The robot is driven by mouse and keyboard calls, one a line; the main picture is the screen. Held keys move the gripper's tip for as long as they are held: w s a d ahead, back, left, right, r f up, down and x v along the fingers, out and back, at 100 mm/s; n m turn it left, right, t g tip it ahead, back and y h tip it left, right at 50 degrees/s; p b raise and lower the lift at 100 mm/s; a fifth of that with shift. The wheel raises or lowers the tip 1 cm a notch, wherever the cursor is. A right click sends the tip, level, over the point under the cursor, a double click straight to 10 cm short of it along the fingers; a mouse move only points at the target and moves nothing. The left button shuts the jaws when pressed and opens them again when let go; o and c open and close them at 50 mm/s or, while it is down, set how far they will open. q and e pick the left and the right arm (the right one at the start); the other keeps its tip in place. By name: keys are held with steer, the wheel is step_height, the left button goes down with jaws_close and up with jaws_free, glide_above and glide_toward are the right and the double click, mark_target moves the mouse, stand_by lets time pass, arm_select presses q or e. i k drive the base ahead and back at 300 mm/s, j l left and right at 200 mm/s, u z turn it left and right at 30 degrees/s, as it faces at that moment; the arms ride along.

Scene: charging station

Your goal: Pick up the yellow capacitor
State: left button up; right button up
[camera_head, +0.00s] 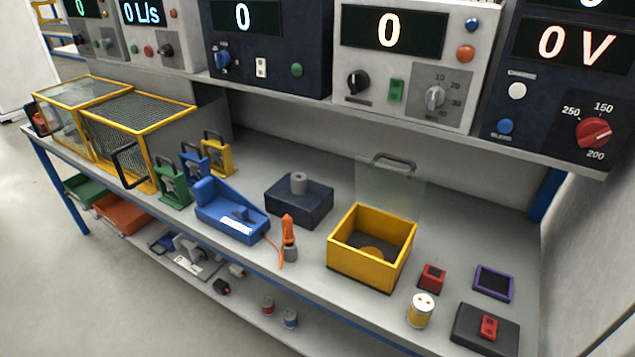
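The yellow capacitor (420,310) is a short upright cylinder with a pale top bearing small dark terminals. It stands near the front edge of the bench, to the right of the yellow open box and left of a dark block. Nothing touches it and it is fully visible. Neither of my grippers shows in the head view.
The grey bench (330,295) carries a yellow open box (365,265), a small red block (432,277), a purple-rimmed tray (493,282) and a dark block (470,335). Instrument panels (400,60) overhang the back.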

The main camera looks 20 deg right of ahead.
mark_target(422, 308)
steer(key=z, duration=1.4)
